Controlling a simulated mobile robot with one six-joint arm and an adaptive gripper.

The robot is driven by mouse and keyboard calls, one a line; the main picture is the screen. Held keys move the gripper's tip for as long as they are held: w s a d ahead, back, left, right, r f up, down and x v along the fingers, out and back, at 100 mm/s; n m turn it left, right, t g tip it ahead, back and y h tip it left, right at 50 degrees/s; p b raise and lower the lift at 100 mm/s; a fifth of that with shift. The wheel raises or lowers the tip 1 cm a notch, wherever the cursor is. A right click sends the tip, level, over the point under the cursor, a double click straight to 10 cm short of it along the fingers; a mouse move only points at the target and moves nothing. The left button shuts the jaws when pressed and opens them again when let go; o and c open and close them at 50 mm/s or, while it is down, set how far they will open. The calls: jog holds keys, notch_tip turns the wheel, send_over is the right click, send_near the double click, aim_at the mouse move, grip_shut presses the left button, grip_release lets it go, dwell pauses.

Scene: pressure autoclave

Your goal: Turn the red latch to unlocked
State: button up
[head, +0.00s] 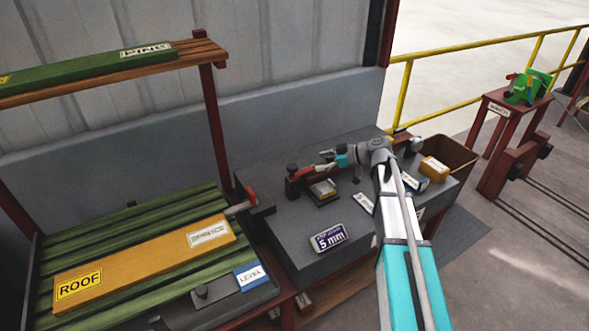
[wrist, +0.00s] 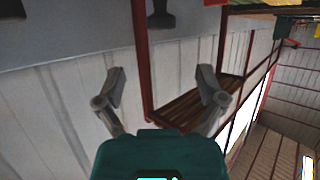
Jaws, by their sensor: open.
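My gripper (head: 326,154) is at the left end of my arm, above the dark grey bench block, pointing left. In the wrist view my gripper (wrist: 161,72) has its two grey fingers spread wide with nothing between them. A red handle-like part (head: 322,169) lies just below the gripper in the head view, beside a dark post; I cannot tell if they touch. I cannot tell which of these is the latch, and no autoclave is clearly recognisable.
The grey bench (head: 290,240) carries a "5 mm" sign (head: 329,237) and small boxes. A yellow "ROOF" board (head: 150,260) lies on green slats at left, under a wooden shelf (head: 110,72) on red posts. A brown bin (head: 452,158) stands right.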

aim_at(294, 166)
jog(key=b+x, duration=0.3)
jog(key=x, duration=0.7)
jog(key=shift+a+f+b, duration=0.15)
jog(key=shift+a+b, duration=0.05)
jog(key=shift+b, duration=0.1)
